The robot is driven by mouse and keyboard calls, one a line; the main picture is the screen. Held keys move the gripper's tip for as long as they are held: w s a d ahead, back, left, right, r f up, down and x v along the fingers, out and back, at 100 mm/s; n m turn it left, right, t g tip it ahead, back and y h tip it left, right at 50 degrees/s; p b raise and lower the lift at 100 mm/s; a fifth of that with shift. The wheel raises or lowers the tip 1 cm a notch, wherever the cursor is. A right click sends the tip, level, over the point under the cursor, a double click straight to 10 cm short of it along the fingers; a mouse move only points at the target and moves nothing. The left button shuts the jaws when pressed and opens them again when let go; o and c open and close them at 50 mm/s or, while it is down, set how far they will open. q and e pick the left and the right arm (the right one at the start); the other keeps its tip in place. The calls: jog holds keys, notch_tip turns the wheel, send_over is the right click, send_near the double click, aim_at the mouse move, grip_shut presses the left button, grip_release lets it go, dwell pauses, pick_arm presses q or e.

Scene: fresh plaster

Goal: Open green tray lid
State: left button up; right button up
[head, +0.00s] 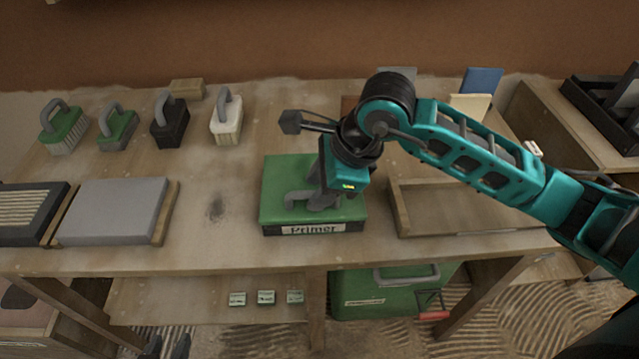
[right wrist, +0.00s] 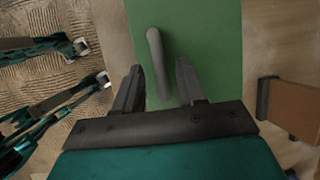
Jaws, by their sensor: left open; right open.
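The green tray lid (head: 285,175) lies flat on the box labelled "Primer" (head: 312,229) at the middle of the workbench and looks closed. Its grey bar handle (head: 297,197) stands on top, partly hidden by my right gripper (head: 322,203). In the right wrist view, the handle (right wrist: 157,60) runs between the two open fingers of my right gripper (right wrist: 160,85), over the green lid (right wrist: 212,60). I see no clear grip on it. Two dark tips at the bottom edge of the head view look like my left gripper (head: 167,346), apart and empty.
A grey slab (head: 113,210) lies left of the box, and a shallow wooden tray (head: 465,208) lies right of it. Several handled brushes (head: 227,117) stand at the back left. A green case (head: 385,290) sits below the bench. Bare bench lies left of the box.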

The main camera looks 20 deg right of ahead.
jog(key=shift+c, duration=0.4)
grip_shut()
